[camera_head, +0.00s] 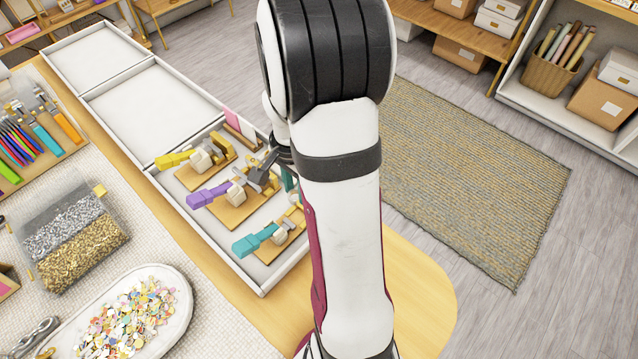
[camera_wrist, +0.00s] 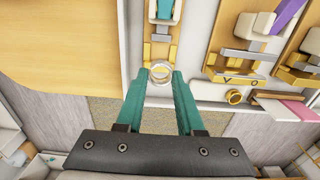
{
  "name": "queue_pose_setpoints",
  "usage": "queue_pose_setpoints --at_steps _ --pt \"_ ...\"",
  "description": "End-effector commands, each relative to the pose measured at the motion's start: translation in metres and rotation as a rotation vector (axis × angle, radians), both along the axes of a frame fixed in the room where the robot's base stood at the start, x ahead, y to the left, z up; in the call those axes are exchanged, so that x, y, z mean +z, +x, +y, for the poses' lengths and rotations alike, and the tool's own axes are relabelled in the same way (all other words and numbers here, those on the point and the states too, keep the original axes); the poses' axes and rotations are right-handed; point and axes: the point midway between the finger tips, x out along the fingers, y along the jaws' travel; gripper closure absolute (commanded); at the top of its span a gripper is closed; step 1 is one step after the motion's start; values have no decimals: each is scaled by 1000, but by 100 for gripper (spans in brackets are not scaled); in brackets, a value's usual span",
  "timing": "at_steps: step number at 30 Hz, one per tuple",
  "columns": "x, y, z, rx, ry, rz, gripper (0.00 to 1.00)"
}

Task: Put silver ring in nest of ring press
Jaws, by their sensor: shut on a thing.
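In the wrist view, my gripper (camera_wrist: 160,78) has teal fingers shut on the silver ring (camera_wrist: 160,72), which sits between the fingertips. The ring appears just in front of the brass end of the teal-handled press (camera_wrist: 161,50); I cannot tell whether it touches the press. In the head view, this press (camera_head: 270,238) is nearest of the three, with the purple-handled press (camera_head: 225,200) and yellow-handled press (camera_head: 207,162) behind it. My arm hides the ring and most of my gripper (camera_head: 288,178) there.
The presses stand in a white tray (camera_head: 190,228) with empty compartments at the far left. A clear bin of metal bits (camera_head: 72,236) and a white dish of charms (camera_head: 178,330) stand to the left.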

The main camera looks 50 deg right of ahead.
Motion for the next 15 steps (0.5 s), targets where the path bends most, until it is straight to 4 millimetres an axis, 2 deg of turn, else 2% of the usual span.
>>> queue_pose_setpoints --at_steps 7,15 --pt "-2 -1 0 1 0 0 100" --pt "-32 -1 0 1 1 1 100"
